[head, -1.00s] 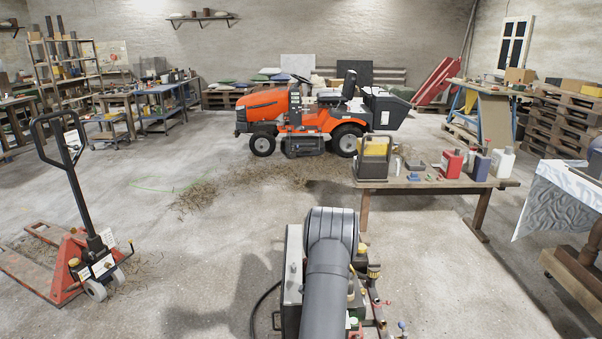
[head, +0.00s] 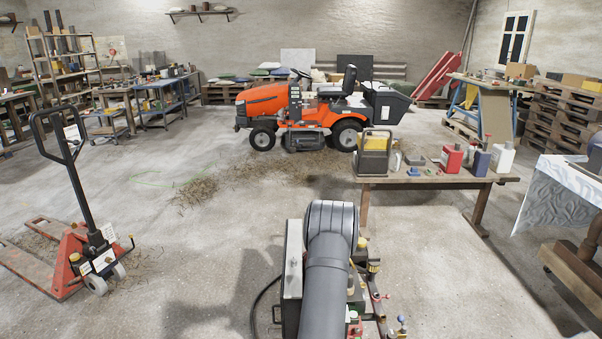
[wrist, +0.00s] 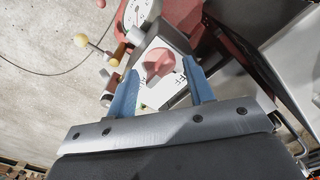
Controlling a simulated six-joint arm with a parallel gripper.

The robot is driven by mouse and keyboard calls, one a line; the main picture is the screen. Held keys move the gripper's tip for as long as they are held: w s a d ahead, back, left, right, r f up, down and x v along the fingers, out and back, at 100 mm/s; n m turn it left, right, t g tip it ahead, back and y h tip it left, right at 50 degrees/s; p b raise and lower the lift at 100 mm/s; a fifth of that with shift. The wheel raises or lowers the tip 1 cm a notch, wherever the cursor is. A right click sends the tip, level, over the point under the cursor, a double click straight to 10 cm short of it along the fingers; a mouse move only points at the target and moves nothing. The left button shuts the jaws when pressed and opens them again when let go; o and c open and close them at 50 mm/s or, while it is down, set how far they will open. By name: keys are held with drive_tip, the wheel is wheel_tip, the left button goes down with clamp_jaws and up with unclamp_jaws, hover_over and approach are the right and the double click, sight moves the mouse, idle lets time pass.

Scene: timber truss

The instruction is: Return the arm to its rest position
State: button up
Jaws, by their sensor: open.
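My gripper (wrist: 162,95) shows in the wrist view with its two blue fingers spread apart and nothing between them. Beyond the fingers is a red knob (wrist: 158,64) on a pale plate, with a round white gauge (wrist: 138,12) above it. I cannot tell how far the fingertips are from the knob. In the head view my arm is seen from behind at the bottom centre, folded low over the equipment there. The gripper itself is hidden in that view.
An orange ride-on mower (head: 300,112) stands on the floor ahead. A wooden table (head: 440,178) with bottles and a battery-like box is at right. A red pallet jack (head: 85,255) stands at left. Open concrete floor lies between them.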

drive_tip(key=n, duration=0.7)
drive_tip(key=shift+r, duration=3.1)
wheel_tip(320, 180, down, 6)
drive_tip(key=shift+f, duration=0.25)
drive_tip(key=shift+r+m, duration=0.15)
drive_tip(key=shift+m, duration=0.45)
drive_tip(key=m, duration=0.5)
drive_tip(key=shift+m, duration=0.4)
drive_tip(key=shift+n, duration=0.3)
